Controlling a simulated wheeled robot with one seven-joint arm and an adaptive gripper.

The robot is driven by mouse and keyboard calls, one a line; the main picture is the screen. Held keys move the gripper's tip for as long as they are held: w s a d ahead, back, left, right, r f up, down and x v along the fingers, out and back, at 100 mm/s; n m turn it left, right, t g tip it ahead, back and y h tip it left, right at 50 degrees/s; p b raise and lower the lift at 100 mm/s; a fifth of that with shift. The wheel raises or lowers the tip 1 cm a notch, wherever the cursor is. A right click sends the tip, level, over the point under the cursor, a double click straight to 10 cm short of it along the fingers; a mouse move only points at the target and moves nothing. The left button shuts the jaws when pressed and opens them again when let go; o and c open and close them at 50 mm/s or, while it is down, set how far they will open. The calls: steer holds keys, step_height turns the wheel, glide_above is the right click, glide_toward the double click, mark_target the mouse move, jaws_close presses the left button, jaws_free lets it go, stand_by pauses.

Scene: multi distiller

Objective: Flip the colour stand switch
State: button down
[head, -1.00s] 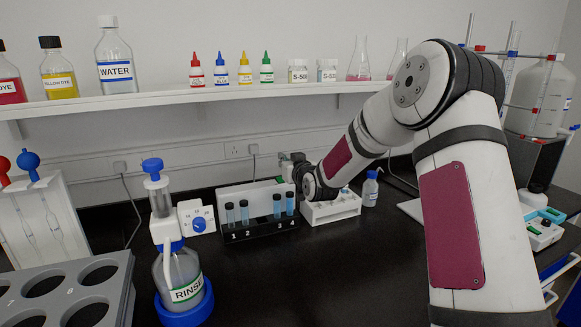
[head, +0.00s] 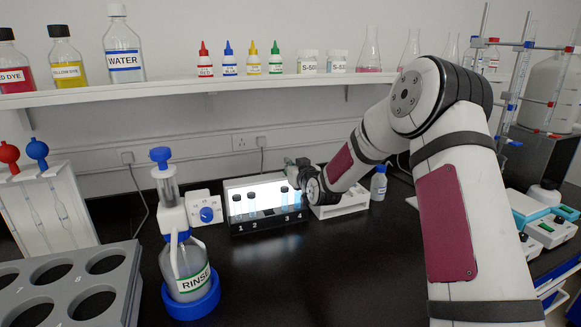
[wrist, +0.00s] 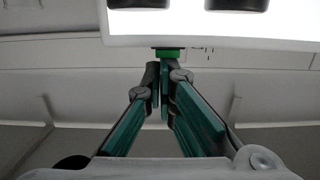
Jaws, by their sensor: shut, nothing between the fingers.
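The colour stand (head: 262,228) is a black rack with numbered places, several vials and a back panel (head: 268,193) that glows white. In the wrist view the glowing panel (wrist: 205,27) fills the top, with two dark vial caps at the upper edge. A small green switch (wrist: 168,53) sits on the panel's edge. My gripper (wrist: 163,72) is shut and empty, its fingertips right at the green switch; I cannot tell if they touch. In the head view my gripper (head: 290,163) is at the panel's top right corner, partly hidden by my wrist.
A white rack (head: 345,204) and small bottle (head: 378,184) stand right of the stand. A dial box (head: 205,208) and rinse bottle (head: 190,275) stand left. A shelf (head: 300,80) with bottles runs above. The black bench in front is clear.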

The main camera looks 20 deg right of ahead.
steer(key=shift+r, duration=0.1)
steer(key=r, duration=0.3)
steer(key=r+p, duration=0.1)
steer(key=shift+w+r, duration=0.2)
steer(key=shift+w, duration=0.05)
steer(key=s+r, duration=0.3)
steer(key=s, duration=0.6)
steer(key=shift+s+d, duration=0.2)
